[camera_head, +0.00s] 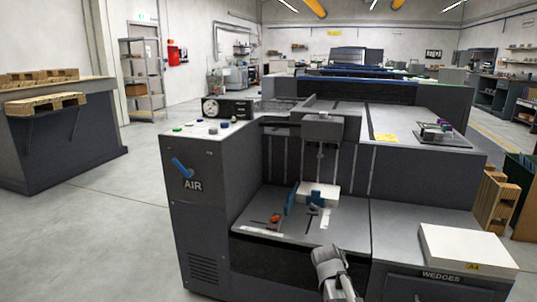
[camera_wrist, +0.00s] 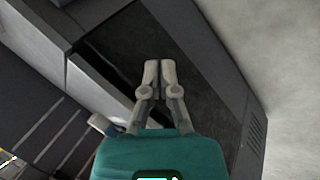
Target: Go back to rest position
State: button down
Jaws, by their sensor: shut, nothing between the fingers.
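My gripper shows in the wrist view (camera_wrist: 159,66) with its two grey fingers together and nothing between them. Below the fingers is its teal body. Behind the fingertips is the dark front face of the grey machine (camera_head: 205,215). In the head view a grey part of my arm (camera_head: 330,268) rises at the bottom, in front of the machine's lower deck; the fingertips cannot be made out there.
On the machine's deck are a white block with blue parts (camera_head: 318,195) and a small orange-red piece (camera_head: 275,218). A white paper stack (camera_head: 465,250) sits at the right, above the WEDGES label. A pallet table (camera_head: 60,140) stands left. The floor between is clear.

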jog(key=s+a+r+m+g+y+p, duration=0.2)
jog(key=s+a+m+g+y+p, duration=0.3)
jog(key=s, duration=0.9)
notch_tip(320, 180, up, 37)
jog(key=a+t+p, duration=0.1)
jog(key=p, duration=3.5)
jog(key=shift+w+r+m+h, duration=0.2)
jog(key=shift+w+m+h, duration=0.05)
jog(key=shift+m+h, duration=0.05)
jog(key=c, duration=1.3)
grip_release()
jog(key=shift+c, duration=0.2)
